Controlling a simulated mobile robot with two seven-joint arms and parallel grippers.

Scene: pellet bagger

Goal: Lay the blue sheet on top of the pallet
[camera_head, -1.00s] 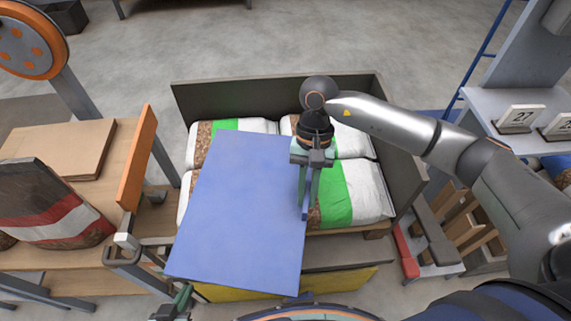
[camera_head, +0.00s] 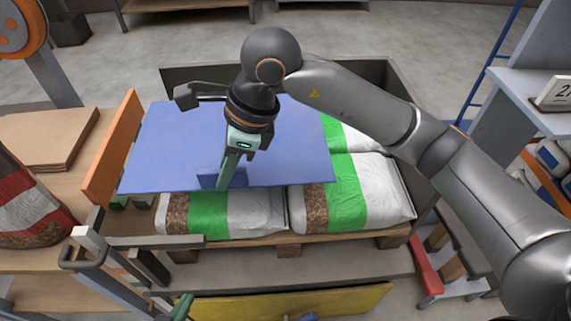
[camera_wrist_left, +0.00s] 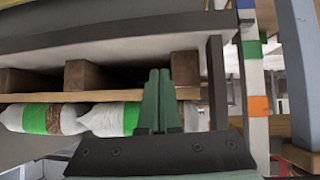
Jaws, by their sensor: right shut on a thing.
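The blue sheet (camera_head: 175,150) is spread over the left and back part of the sacks in the head view, its left end reaching past the stack beside the orange board. I cannot tell whether it rests on the sacks. My right gripper (camera_head: 228,172) is shut on a tab at the sheet's near edge. The wooden pallet (camera_head: 330,237) carries white, green and brown sacks (camera_head: 345,190); the front and right ones are uncovered. My left gripper (camera_head: 183,305) is low at the front left. In the left wrist view its fingers (camera_wrist_left: 160,100) are together and empty, near the pallet edge.
Grey walls (camera_head: 365,75) stand behind and right of the pallet. An orange board (camera_head: 113,145) and a metal bracket (camera_head: 90,255) are close on the left. A yellow panel (camera_head: 290,302) lies low in front. A shelf stands at right.

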